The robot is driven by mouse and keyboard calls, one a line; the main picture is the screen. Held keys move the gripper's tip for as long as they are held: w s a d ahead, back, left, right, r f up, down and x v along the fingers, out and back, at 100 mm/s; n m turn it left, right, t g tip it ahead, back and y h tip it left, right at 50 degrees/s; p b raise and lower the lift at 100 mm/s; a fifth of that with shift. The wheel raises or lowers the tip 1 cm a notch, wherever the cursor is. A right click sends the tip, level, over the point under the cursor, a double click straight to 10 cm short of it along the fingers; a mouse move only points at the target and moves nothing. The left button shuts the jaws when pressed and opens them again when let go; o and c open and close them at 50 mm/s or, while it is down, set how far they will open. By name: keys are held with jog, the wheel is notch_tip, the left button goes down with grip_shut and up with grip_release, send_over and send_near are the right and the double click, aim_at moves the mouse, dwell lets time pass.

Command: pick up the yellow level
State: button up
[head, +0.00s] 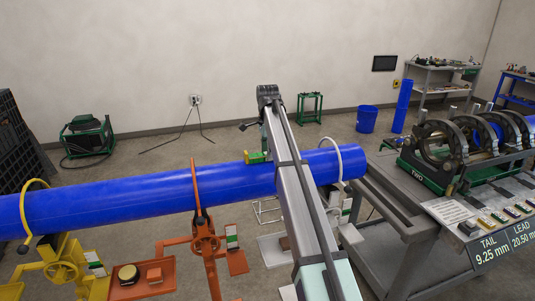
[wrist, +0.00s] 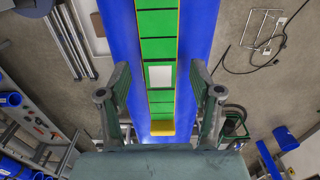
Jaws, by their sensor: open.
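The yellow level (wrist: 162,128) lies lengthwise along the top of the blue pipe (wrist: 198,25). Its upper face shows green panels with yellow edges and a white square, and its near end is yellow. In the head view a small part of the level (head: 257,157) shows on the pipe, beside my arm, which hides the rest. My gripper (wrist: 160,77) is open, with one finger on each side of the level in the wrist view. Gaps show between both fingers and the level. Their height relative to it is hard to tell.
An orange pipe stand (head: 206,243) and a yellow stand (head: 64,270) hold the pipe at the left. The fusion machine (head: 440,150) sits on a grey cart (head: 385,205) at the right. A blue bucket (head: 367,119) stands on the floor behind.

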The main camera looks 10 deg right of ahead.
jog(key=shift+f, duration=0.4)
grip_shut()
jog(key=shift+r, duration=0.15)
notch_tip(320, 180, up, 20)
jog(key=p, duration=0.5)
